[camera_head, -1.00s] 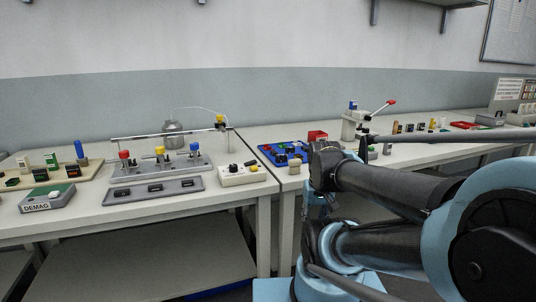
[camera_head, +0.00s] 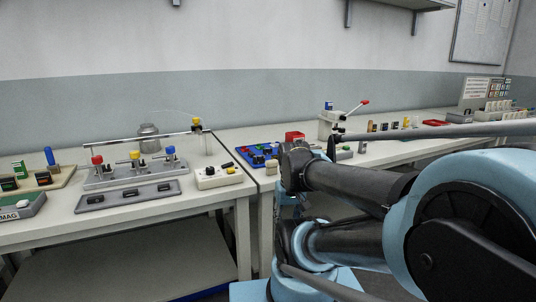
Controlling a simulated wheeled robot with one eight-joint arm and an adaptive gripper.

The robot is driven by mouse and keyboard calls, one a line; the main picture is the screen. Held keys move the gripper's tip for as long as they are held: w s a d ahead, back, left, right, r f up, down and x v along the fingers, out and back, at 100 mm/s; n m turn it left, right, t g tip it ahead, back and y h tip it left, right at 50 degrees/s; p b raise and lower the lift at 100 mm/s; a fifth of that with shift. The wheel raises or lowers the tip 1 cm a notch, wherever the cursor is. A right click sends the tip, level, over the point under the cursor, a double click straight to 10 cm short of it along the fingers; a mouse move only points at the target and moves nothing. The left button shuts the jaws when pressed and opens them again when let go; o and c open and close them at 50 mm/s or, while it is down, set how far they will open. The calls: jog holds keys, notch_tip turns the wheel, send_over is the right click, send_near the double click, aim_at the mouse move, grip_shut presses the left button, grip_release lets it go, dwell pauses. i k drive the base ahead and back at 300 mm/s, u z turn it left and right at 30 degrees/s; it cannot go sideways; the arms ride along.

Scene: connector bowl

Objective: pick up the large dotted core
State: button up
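I cannot pick out the large dotted core for certain; no dots can be made out at this size. A small beige cylinder (camera_head: 271,167) stands on the table near the front edge, just left of my arm. Behind it a blue tray (camera_head: 243,152) holds several small red, green and dark parts. My arm crosses the right half of the view, in front of the right table, and hides part of it. No gripper fingers can be made out.
The left table bears a grey block (camera_head: 97,182) with red, yellow and blue knobs, a flat grey panel (camera_head: 103,204) and a white box (camera_head: 218,183). A lever press (camera_head: 331,125) and a red box (camera_head: 295,136) stand behind my arm. Several small parts stand further right.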

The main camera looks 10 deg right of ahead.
aim_at(260, 159)
jog(key=z, duration=0.55)
jog(key=k, duration=1.3)
jog(key=u, duration=0.45)
jog(key=i, duration=1)
